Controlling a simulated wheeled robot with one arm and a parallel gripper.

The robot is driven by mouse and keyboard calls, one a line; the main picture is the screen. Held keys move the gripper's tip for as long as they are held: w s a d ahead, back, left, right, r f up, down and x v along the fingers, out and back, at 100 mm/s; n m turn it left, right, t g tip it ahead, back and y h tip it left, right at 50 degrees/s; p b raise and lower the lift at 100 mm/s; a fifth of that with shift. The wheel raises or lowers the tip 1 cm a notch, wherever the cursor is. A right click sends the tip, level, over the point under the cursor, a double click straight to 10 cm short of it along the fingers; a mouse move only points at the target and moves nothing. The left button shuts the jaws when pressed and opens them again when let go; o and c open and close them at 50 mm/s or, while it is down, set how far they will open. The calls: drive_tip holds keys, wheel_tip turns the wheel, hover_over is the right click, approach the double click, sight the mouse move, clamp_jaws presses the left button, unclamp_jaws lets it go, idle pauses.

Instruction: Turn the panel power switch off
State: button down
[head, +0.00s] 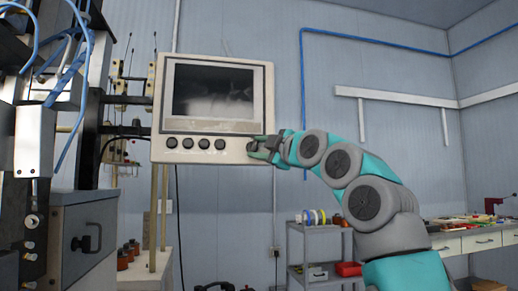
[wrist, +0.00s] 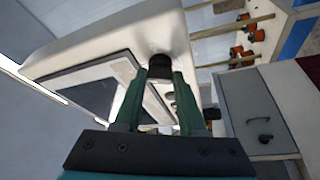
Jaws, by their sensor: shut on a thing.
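The cream control panel (head: 160,115) has a dark screen (head: 214,92) and a row of several black knobs (head: 204,143) below it. My gripper (head: 258,148) is at the panel's lower right corner. It is shut on a dark round knob (wrist: 160,66), which I take to be the power switch. In the wrist view my gripper (wrist: 162,88) has its two green fingers on either side of this knob. In the head view the fingers mostly hide the knob, and its turn position cannot be read. The panel's face also shows in the wrist view (wrist: 115,45).
A grey machine cabinet (head: 92,238) with a handle stands at the left, with blue hoses above it. A grey cart (head: 310,243) with coloured spools and a workbench (head: 478,243) are behind my arm.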

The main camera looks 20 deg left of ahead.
drive_tip(key=shift+n, duration=0.3)
idle(0.4)
drive_tip(key=shift+c, duration=2.4)
unclamp_jaws()
drive_tip(key=b+v, duration=0.4)
drive_tip(key=v, duration=0.3)
drive_tip(key=shift+s+d, duration=0.15)
drive_tip(key=shift+d, duration=0.15)
